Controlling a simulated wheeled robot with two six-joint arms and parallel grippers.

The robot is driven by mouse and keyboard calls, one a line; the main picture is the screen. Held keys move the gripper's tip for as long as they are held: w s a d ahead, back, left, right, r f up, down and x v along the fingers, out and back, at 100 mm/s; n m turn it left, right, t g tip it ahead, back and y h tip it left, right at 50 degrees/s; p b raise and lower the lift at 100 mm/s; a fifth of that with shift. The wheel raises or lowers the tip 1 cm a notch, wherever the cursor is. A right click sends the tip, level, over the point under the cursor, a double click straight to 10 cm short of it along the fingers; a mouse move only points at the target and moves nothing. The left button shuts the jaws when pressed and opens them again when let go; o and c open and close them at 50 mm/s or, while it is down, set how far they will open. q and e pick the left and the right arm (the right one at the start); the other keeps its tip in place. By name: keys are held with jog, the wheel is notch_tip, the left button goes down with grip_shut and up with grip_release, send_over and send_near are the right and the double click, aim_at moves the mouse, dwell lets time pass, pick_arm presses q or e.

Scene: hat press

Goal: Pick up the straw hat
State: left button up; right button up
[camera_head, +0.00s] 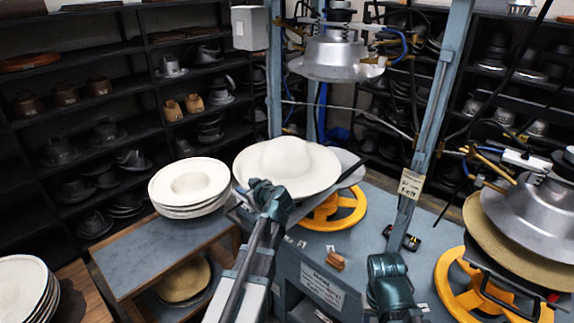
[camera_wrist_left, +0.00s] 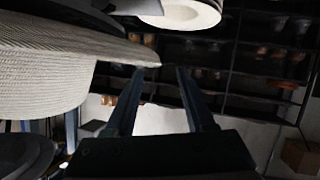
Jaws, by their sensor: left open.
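A cream straw hat (camera_head: 287,165) with a wide brim and rounded crown rests on the left press, above a yellow handwheel (camera_head: 335,212). My left gripper (camera_head: 238,203) is at the hat's near left brim edge. In the left wrist view the woven hat (camera_wrist_left: 40,82) fills the upper left, and its brim edge reaches the gap at the fingertips. The left gripper's fingers (camera_wrist_left: 158,72) are apart, with nothing clamped between them. I cannot tell whether they touch the brim.
A stack of white hats (camera_head: 189,186) stands on a small table (camera_head: 150,255) left of the gripper. A metal press head (camera_head: 335,55) hangs above the straw hat. Another press (camera_head: 535,215) with a tan hat stands at the right. Dark shelves line the walls.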

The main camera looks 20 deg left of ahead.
aim_at(242, 183)
pick_arm(q)
jog(key=b+x, duration=0.1)
jog(key=x, duration=0.4)
jog(key=shift+w+b, duration=0.25)
jog(key=shift+b, duration=0.05)
jog(key=shift+r, duration=0.1)
jog(key=shift+s, duration=0.1)
jog(key=shift+c, duration=0.9)
grip_shut()
